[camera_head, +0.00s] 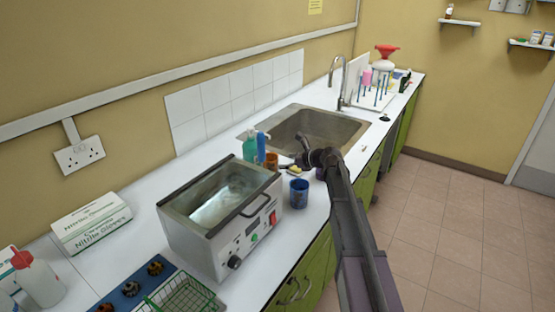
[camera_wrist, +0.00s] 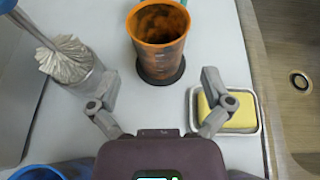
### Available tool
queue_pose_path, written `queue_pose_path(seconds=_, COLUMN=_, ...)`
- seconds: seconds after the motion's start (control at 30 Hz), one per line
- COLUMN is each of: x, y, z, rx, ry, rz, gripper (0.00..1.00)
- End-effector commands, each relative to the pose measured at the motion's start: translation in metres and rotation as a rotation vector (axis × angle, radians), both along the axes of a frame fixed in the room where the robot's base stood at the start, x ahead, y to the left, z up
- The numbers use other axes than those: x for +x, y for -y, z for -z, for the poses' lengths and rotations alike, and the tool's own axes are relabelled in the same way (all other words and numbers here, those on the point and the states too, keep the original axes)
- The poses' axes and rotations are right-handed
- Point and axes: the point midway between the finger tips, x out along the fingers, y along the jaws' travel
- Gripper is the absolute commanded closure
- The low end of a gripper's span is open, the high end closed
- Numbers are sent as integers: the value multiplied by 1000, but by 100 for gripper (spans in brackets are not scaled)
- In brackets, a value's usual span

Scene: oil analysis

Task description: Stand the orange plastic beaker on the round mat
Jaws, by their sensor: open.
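The orange beaker (camera_wrist: 157,28) stands upright beyond my gripper in the wrist view, with dark stains inside and out. Its foot is on a dark round mat (camera_wrist: 162,80), whose front rim shows below it. My gripper (camera_wrist: 160,92) is open and empty, its two fingers apart and on the near side of the beaker, not touching it. In the head view the beaker (camera_head: 271,160) shows small behind the steel bath's corner. There my gripper (camera_head: 304,160) is near it, over the counter; the mat is not clear in that view.
A brush (camera_wrist: 68,60) in a clear holder stands left of the beaker. A yellow sponge (camera_wrist: 240,112) lies in a dish (camera_wrist: 258,127) at right. A blue beaker (camera_head: 299,192) stands nearer. The steel bath (camera_head: 215,215) and sink (camera_head: 310,132) flank this area.

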Motion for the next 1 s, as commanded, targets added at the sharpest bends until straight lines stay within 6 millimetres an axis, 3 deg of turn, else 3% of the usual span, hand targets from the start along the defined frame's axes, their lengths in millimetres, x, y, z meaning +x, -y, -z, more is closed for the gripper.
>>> queue_pose_path(seconds=0.2, x=-17, y=26, z=-15, rx=1, ry=1, rz=1, gripper=0)
queue_pose_path(seconds=0.4, x=-24, y=38, z=-20, rx=1, ry=1, rz=1, gripper=0)
queue_pose_path(seconds=1.0, x=-26, y=41, z=-20, rx=1, ry=1, rz=1, gripper=0)
